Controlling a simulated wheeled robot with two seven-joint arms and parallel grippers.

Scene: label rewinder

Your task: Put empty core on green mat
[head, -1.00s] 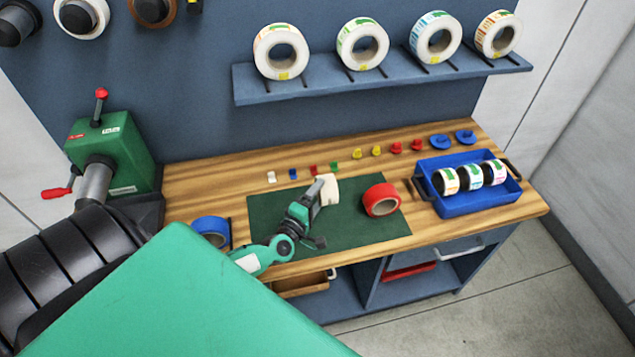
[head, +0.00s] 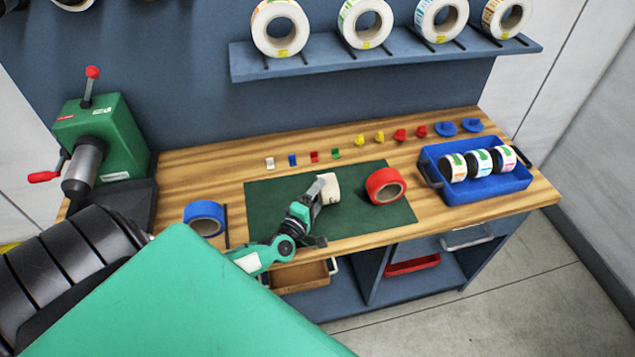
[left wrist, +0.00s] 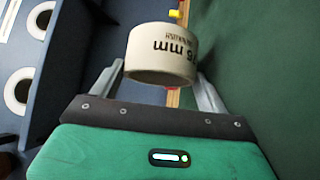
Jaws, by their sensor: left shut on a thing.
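The empty core (head: 329,187) is a short cream-white ring. My left gripper (head: 322,196) is shut on it, with the core between its fingertips. In the left wrist view the core (left wrist: 160,53) shows black "76 mm" print, one finger on each side. The green mat (head: 275,205) lies on the wooden bench, and in the head view the core appears over its middle. I cannot tell whether the core touches the mat. The mat's green (left wrist: 265,60) fills the right of the left wrist view. My right gripper is not in view.
A red tape roll (head: 385,186) lies on the mat's right part. A blue tape roll (head: 204,217) is left of the mat. A blue crate (head: 485,190) with label rolls stands right. Small coloured pieces line the back. The green rewinder (head: 105,140) stands at left.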

